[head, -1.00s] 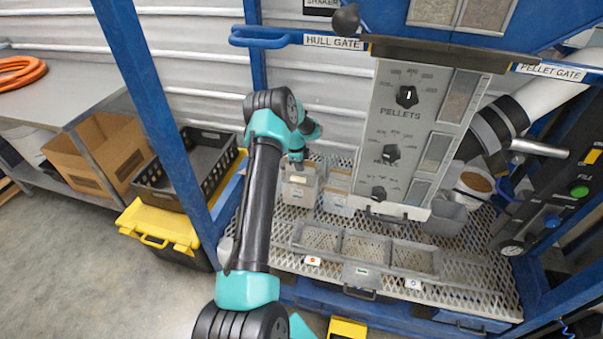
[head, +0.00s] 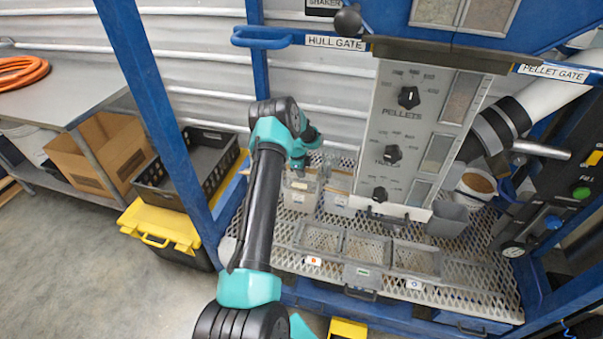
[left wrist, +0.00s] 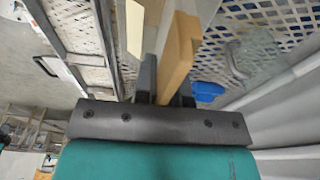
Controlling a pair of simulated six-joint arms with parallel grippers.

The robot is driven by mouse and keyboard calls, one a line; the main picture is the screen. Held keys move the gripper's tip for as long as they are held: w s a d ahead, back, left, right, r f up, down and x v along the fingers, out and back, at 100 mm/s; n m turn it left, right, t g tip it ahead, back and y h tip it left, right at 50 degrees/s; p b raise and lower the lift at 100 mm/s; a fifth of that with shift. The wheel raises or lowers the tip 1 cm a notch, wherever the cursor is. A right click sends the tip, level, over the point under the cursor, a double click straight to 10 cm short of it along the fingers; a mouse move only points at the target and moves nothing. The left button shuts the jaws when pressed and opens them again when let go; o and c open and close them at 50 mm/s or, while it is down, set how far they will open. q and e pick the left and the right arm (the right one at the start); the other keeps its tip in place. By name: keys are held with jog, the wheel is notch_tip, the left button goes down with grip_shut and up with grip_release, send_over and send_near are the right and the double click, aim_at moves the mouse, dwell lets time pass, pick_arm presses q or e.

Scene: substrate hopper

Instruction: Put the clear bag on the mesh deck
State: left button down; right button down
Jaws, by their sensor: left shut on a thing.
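My left gripper (head: 300,164) reaches down at the back left of the mesh deck (head: 455,285). In the left wrist view its fingers (left wrist: 167,82) are closed on a tan strip (left wrist: 180,55), which looks like the top edge of the clear bag. In the head view a see-through, tan-topped pouch (head: 300,192) is directly under the gripper; I take it for the clear bag. Whether its bottom touches the deck I cannot tell. A similar tan-topped pale container (head: 337,192) stands just to its right. My right gripper is not in view.
A grey divided tray (head: 343,247) lies across the deck's middle. The pellet panel (head: 405,140) overhangs the back, with a grey cup (head: 447,219) beside it. A blue post (head: 165,130) stands left. Bare mesh shows along the front and right.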

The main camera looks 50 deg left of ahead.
pick_arm(q)
jog(key=c, duration=1.2)
grip_release()
jog(key=shift+f, duration=0.1)
jog(key=r, duration=0.4)
jog(key=a+r, duration=0.1)
jog(key=r, duration=0.3)
jog(key=s+r, duration=0.1)
jog(key=r, duration=0.3)
jog(key=shift+a+r, duration=0.1)
jog(key=shift+a, duration=0.15)
jog(key=f, duration=0.4)
jog(key=d+f, duration=0.1)
jog(key=f, duration=0.3)
jog(key=w+f, duration=0.1)
jog(key=f, duration=0.3)
jog(key=shift+d+f, duration=0.1)
jog(key=shift+d, duration=0.15)
